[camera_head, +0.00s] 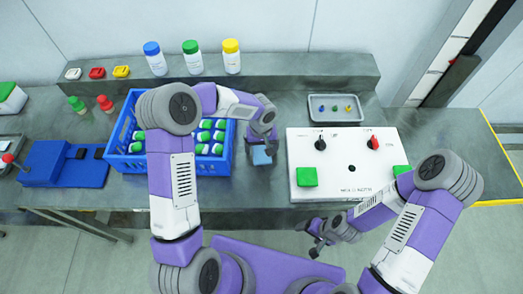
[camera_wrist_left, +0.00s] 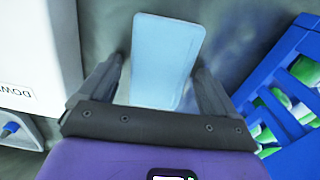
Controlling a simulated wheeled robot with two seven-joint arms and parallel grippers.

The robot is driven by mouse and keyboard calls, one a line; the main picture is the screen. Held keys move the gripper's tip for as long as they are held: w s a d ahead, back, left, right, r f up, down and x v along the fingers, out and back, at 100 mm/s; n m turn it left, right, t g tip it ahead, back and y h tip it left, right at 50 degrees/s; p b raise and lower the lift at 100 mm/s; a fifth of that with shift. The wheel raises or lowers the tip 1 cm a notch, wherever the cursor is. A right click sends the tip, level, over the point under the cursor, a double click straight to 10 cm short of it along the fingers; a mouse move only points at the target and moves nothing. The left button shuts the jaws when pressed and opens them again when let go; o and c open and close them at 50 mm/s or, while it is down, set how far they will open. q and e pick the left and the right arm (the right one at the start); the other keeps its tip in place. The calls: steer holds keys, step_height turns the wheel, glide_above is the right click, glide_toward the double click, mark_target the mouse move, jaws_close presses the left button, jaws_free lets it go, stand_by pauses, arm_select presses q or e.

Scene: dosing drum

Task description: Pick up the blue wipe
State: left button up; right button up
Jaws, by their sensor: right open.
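The blue wipe (camera_head: 261,157) is a light blue block on the grey bench, between the blue crate and the white panel. My left gripper (camera_head: 262,143) is right above it and partly hides it in the head view. In the left wrist view the wipe (camera_wrist_left: 165,50) lies slightly tilted between the two fingers of my left gripper (camera_wrist_left: 160,68). The fingers are apart, one on each side, with a narrow gap showing at the left finger. My right gripper (camera_head: 311,238) is open and empty, in front of the bench edge.
The blue crate (camera_head: 118,161) with green-capped bottles stands close left of the wipe. The white panel (camera_head: 340,183) with knobs and green buttons is close right. A small grey tray (camera_head: 335,117) sits behind the panel. Three capped bottles stand on the back ledge (camera_head: 290,68).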

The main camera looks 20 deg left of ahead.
mark_target(261, 150)
arm_select(q)
steer(key=c, duration=0.9)
step_height(261, 150, up, 10)
steer(key=p, duration=0.1)
